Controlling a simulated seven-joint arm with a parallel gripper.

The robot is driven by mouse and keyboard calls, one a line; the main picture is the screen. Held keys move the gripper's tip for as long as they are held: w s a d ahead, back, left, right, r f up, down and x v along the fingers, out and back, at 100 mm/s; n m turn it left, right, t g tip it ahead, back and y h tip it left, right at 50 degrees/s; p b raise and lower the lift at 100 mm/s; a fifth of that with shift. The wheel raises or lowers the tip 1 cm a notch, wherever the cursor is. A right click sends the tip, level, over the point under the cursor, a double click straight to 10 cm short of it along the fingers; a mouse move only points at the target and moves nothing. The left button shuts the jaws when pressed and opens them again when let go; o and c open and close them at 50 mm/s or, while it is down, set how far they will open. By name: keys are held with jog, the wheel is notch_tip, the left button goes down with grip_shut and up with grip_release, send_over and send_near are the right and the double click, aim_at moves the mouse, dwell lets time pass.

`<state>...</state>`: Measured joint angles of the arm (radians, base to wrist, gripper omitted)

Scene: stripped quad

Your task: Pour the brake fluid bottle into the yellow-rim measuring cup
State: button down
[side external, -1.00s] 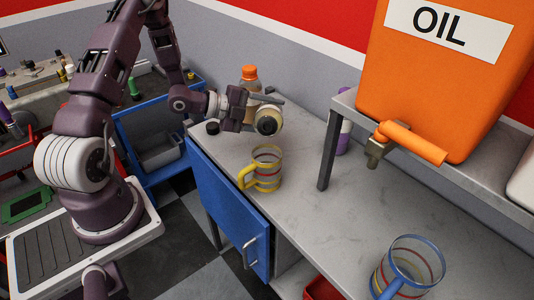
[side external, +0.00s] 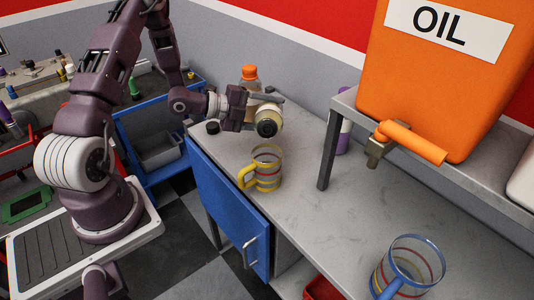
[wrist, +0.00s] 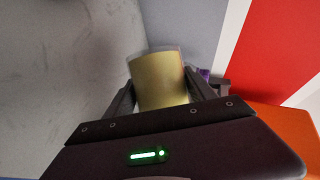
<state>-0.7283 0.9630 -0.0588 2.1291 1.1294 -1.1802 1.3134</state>
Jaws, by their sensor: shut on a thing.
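My gripper (side external: 254,108) is shut on a bottle with pale yellow contents (side external: 269,113), held above the bench. I take it to be the brake fluid bottle; no label is legible. In the wrist view the bottle (wrist: 159,80) sits between both fingers. In the side view its dark round end faces the camera and it looks tilted. The yellow-rim measuring cup (side external: 266,169) stands upright on the bench, below the held bottle and apart from it, its yellow handle to the left. No stream of fluid is visible.
An orange-capped bottle (side external: 249,74) stands behind my gripper. A small black cap-like piece (side external: 212,127) lies on the bench to its left. A blue-handled measuring cup (side external: 408,264) stands at front right. A shelf with an orange oil tank (side external: 432,95) rises at right. The bench middle is clear.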

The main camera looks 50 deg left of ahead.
jog(key=shift+w+a+r+m+t+p, duration=0.1)
jog(key=shift+r+m+t+p, duration=0.4)
jog(key=shift+r+m+p, duration=0.45)
dwell(4.4)
